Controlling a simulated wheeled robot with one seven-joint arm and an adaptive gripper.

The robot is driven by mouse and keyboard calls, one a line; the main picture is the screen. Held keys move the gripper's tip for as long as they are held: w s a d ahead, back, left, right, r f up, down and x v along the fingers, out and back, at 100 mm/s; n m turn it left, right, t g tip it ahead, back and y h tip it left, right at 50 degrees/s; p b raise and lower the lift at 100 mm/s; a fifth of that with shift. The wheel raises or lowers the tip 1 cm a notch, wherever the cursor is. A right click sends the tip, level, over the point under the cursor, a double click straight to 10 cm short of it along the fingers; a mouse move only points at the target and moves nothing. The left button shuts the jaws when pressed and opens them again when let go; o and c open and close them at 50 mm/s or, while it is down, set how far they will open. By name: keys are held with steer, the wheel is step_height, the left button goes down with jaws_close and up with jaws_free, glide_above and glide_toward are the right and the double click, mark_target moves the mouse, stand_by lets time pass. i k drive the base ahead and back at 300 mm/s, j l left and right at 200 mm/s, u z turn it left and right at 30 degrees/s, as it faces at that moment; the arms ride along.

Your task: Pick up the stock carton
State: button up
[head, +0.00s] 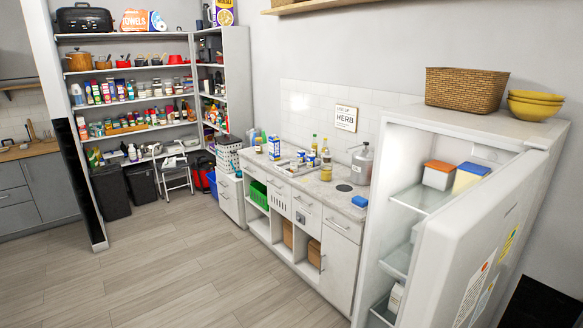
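A small upright blue and white carton (274,148) stands on the left part of the counter. A pale carton (396,297) stands low inside the open fridge, partly hidden by the fridge door. The labels are too small to read, so I cannot tell which one is the stock carton. My gripper is not in view, and nothing shows it touching either carton.
The fridge door (480,250) stands open at the right, with containers on the upper shelf (422,198). Several bottles and jars stand on the counter (318,186). A step stool (174,172) stands by the pantry shelves. The wooden floor (170,265) in front is clear.

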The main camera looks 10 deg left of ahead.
mark_target(274, 143)
steer(key=i+j+u, duration=0.45)
steer(key=i+j, duration=0.2)
steer(key=j, duration=0.3)
steer(key=i+j+u, duration=0.5)
steer(key=i+j, duration=0.25)
steer(key=i+z, duration=0.2)
steer(key=i, duration=0.3)
steer(key=i+z, duration=0.2)
steer(key=i, duration=0.3)
steer(key=i+z, duration=0.25)
steer(key=i, duration=0.25)
steer(key=i+j+z, duration=0.2)
steer(key=i, duration=0.25)
steer(key=i+j+z, duration=0.1)
steer(key=i+z, duration=0.15)
steer(key=i, duration=0.35)
steer(key=i+j+z, duration=0.25)
steer(key=i, duration=0.3)
steer(key=i+j+z, duration=0.2)
steer(key=i, duration=0.4)
steer(key=i+j+z, duration=0.25)
steer(key=i+j, duration=0.2)
steer(key=i, duration=0.05)
